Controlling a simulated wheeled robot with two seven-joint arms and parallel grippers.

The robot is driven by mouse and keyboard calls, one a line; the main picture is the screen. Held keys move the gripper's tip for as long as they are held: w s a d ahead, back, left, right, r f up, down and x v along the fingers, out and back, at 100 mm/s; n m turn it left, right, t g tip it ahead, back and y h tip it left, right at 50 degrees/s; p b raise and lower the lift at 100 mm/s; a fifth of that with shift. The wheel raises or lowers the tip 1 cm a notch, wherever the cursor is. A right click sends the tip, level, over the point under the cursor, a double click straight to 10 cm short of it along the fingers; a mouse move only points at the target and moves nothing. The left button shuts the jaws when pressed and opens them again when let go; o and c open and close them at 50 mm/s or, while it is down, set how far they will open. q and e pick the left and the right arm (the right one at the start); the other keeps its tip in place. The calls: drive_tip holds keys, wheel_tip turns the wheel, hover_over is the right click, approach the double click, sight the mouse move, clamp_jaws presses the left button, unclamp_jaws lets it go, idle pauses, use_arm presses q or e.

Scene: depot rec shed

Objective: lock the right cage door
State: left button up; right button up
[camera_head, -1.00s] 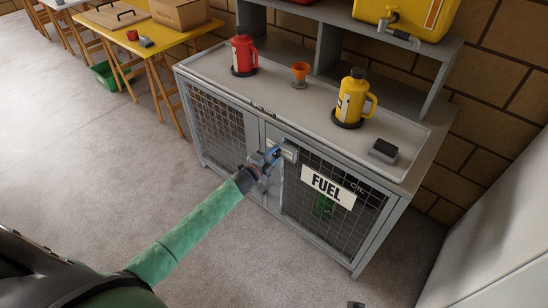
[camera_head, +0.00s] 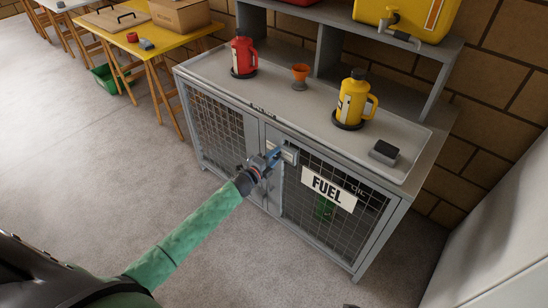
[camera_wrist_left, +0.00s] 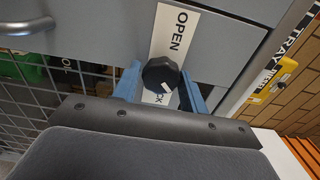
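The right cage door (camera_head: 335,205) is a grey framed mesh door with a FUEL sign, and it looks closed. Its lock is a black knob (camera_wrist_left: 161,73) on a white plate (camera_wrist_left: 172,35) that reads OPEN at one end; the lettering at the other end, ending in CK, is partly covered. A white mark shows on the knob. My left gripper (camera_head: 275,156) is at the door's upper left corner. In the left wrist view its blue fingers stand apart on either side of the knob; firm contact cannot be seen. My right gripper is not in view.
The cabinet top (camera_head: 285,95) holds a red jug (camera_head: 243,55), an orange cup (camera_head: 300,73), a yellow jug (camera_head: 353,98) and a dark block (camera_head: 384,152). A curved door handle (camera_wrist_left: 28,25) is near the knob. The floor in front of the cabinet is clear.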

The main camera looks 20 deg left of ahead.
use_arm(q)
drive_tip(key=shift+o, duration=1.3)
drive_tip(key=shift+s, duration=0.1)
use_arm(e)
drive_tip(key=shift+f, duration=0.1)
use_arm(q)
drive_tip(key=shift+s+a, duration=0.2)
drive_tip(key=shift+s, duration=0.1)
drive_tip(key=b+v, duration=0.1)
drive_tip(key=v, duration=0.6)
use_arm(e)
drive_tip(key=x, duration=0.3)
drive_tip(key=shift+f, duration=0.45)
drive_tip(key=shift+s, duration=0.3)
